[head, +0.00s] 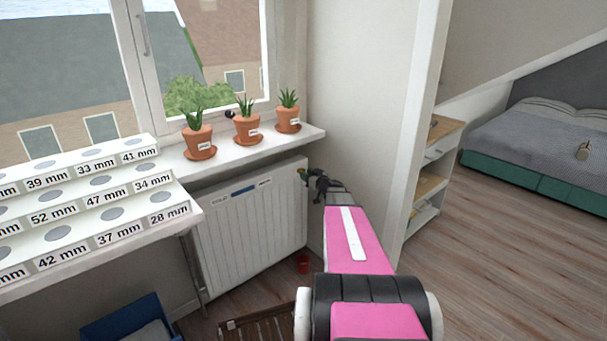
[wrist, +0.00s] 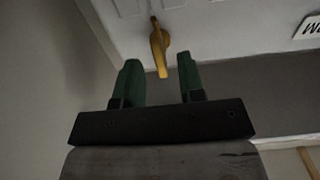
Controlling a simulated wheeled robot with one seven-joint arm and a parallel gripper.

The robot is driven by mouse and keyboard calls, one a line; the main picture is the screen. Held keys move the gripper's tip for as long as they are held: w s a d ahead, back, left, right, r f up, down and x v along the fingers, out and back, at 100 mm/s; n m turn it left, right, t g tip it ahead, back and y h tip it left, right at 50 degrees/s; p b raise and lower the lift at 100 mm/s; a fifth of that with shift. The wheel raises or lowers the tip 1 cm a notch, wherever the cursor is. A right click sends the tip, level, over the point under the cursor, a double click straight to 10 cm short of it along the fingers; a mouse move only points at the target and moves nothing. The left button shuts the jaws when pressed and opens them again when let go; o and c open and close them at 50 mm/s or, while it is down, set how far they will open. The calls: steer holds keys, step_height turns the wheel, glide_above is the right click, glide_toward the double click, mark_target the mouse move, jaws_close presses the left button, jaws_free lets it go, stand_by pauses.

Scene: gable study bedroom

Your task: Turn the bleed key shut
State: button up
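The bleed key (wrist: 158,45) is a small yellow-brass lever on the white radiator in the wrist view. Its handle points down the picture, towards my gripper. My gripper (wrist: 158,65) is open, with one green finger on each side of the key's lower end. A gap shows between the key and both fingers. In the head view my gripper (head: 311,179) is at the upper right end of the radiator (head: 245,235). The key is too small to make out there.
Potted plants (head: 247,128) stand on the windowsill (head: 225,155) above the radiator. A stepped rack with size labels (head: 90,215) is at left. A wall end (head: 420,130) and shelf unit (head: 432,185) stand right of my arm.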

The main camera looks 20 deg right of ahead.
steer(key=shift+x, duration=1.35)
jaws_close()
